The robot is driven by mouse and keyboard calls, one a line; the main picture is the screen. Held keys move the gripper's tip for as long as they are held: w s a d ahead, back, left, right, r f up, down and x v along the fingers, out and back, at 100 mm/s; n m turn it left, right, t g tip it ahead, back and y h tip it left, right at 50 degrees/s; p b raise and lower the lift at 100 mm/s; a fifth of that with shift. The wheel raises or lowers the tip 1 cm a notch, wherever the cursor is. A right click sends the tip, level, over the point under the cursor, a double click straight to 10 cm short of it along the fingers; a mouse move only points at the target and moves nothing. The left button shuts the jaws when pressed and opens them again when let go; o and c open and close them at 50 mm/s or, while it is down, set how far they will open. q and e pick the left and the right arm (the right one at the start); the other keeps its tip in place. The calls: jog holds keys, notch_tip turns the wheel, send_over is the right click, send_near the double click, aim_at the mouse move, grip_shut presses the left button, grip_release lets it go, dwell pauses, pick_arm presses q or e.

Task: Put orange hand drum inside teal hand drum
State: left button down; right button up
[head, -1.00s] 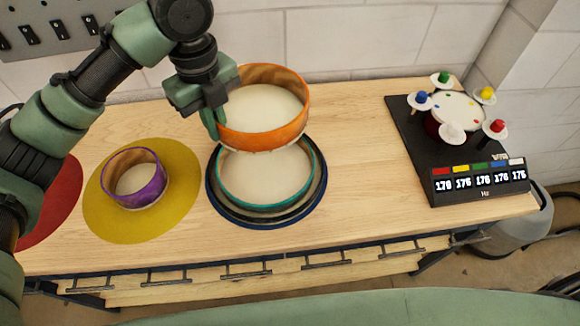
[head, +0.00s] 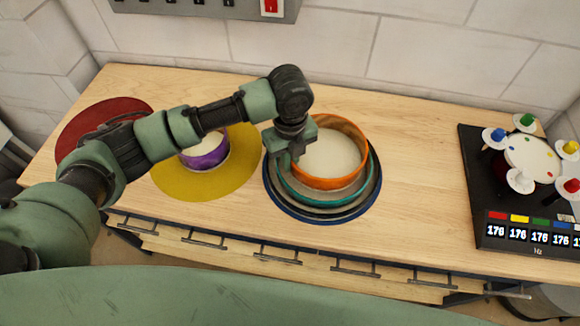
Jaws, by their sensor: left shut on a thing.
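The orange hand drum (head: 345,181) is at the middle of the head view, its rim gripped on its left side by my left gripper (head: 297,152). The gripper is shut on that wall. The teal hand drum (head: 310,198) is under and around the orange drum's lower part, showing as a teal band on the front and left. The orange drum's rim stands above the teal rim; I cannot tell how deep it sits or whether it touches the bottom. My right gripper is not in view.
A purple drum (head: 208,157) sits on a yellow round mat (head: 177,186), partly behind my left arm. A red mat (head: 80,127) lies at far left. A black board (head: 478,190) with coloured pegs and number displays stands at right. Bare wood lies between it and the drums.

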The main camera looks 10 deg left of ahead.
pick_arm(q)
notch_tip(320, 180, down, 3)
jog(key=shift+f, duration=0.35)
jog(key=shift+f, duration=0.3)
jog(key=c, duration=1.9)
grip_release()
jog(key=shift+r, duration=0.1)
